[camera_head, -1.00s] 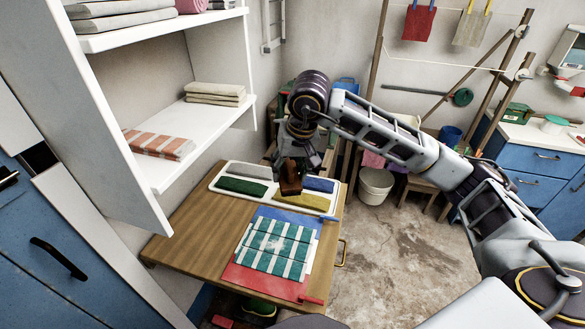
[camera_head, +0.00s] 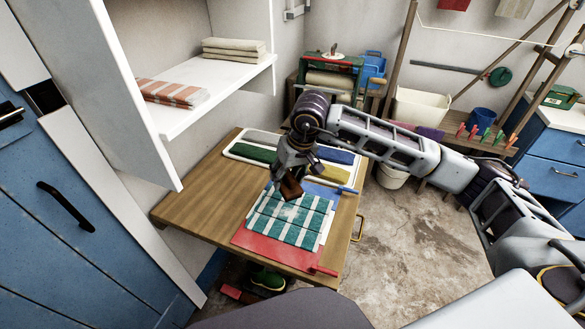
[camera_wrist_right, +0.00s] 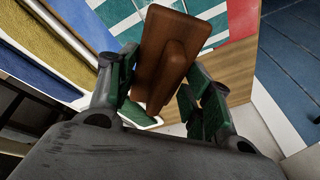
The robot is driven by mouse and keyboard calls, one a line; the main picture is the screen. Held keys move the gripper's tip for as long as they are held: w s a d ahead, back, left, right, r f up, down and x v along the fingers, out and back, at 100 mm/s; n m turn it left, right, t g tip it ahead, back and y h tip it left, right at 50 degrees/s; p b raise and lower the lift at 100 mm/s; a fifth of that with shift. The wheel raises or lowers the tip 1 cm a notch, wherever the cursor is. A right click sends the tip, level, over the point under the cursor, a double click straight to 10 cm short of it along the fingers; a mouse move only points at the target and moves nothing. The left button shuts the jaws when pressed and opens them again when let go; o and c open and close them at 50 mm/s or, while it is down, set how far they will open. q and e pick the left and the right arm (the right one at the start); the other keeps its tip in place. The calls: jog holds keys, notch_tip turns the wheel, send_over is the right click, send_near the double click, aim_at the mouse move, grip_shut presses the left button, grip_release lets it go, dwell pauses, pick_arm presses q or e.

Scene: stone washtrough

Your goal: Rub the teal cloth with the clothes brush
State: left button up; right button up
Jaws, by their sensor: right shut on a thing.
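The teal cloth (camera_head: 292,222), teal with white stripes, lies flat on the table over red and blue mats. Part of it shows in the right wrist view (camera_wrist_right: 115,12). My right gripper (camera_head: 288,180) is over the cloth's far left part, pointing down. It is shut on the brown wooden clothes brush (camera_head: 291,190). In the right wrist view the brush (camera_wrist_right: 165,55) sits between the green finger pads; its bristles are hidden. I cannot tell whether the brush touches the cloth. My left gripper is not in view.
A white tray (camera_head: 232,154) with green, yellow and blue cloths lies at the table's far side. The red mat (camera_head: 268,255) shows along the near edge. The wooden table (camera_head: 195,208) is bare on the left. A white shelf unit (camera_head: 215,95) stands at left.

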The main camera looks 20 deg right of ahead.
jog(key=shift+a+f, duration=0.2)
jog(key=shift+f, duration=0.25)
